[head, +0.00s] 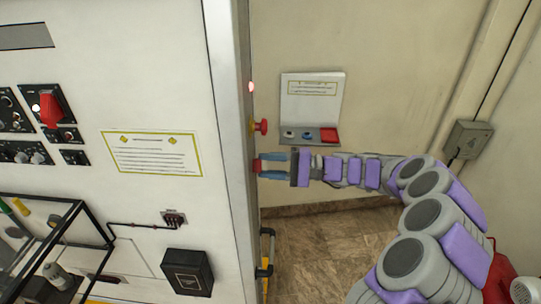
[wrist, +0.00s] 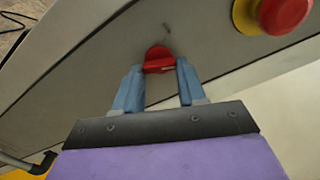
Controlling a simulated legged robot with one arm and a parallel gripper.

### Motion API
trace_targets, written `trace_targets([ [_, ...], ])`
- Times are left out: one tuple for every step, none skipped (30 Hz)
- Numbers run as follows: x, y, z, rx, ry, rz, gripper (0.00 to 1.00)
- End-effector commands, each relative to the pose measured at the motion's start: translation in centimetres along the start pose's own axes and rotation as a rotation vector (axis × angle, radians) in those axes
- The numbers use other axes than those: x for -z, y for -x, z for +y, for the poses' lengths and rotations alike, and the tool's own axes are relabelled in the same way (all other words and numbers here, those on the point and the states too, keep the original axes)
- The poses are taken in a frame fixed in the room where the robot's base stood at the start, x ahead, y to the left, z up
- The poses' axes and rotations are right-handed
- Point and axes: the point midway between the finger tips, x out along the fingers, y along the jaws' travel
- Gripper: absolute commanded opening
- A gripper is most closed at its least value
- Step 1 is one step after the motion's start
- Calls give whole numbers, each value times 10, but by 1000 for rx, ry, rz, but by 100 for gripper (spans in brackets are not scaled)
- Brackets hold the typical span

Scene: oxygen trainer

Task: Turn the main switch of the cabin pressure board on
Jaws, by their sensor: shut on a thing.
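The main switch is a red rotary knob (wrist: 158,58) on the grey narrow side of the cabinet. In the wrist view my gripper (wrist: 160,72) has its two blue fingers on either side of the knob, shut on it. The bar of the knob lies roughly across the picture between the fingertips. In the head view my gripper (head: 262,165) reaches in from the right to the cabinet's edge, and the red knob (head: 257,166) shows only partly at the fingertips. The knob's markings cannot be read.
A red emergency button with a yellow collar (wrist: 283,12) sits close beside the knob; it also shows in the head view (head: 261,126). A lit red lamp (head: 251,87) is above it. A small wall box with a notice (head: 312,100) stands behind my wrist. The cabinet front (head: 150,80) fills the left.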

Motion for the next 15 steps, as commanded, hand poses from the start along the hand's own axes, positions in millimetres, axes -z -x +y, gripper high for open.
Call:
trace_targets([
  [-1,-1,-1,-5,-47,1,10],
  [-1,-1,-1,-5,-74,1,10],
  [-1,-1,0,-5,-110,1,10],
  [-1,-1,0,-5,-135,1,10],
  [-1,-1,0,-5,-160,1,10],
  [0,-1,1,-5,-192,1,10],
  [0,-1,1,-5,-214,1,10],
  [0,-1,2,-5,-237,1,10],
  [0,-1,2,-5,-264,1,10],
  [0,-1,2,-5,-283,1,10],
  [0,-1,2,-5,-301,1,10],
  [0,-1,3,-5,-324,1,10],
  [0,-1,3,-5,-339,1,10],
  [0,-1,3,-6,-354,1,10],
  [0,-1,3,-6,-370,1,10],
])
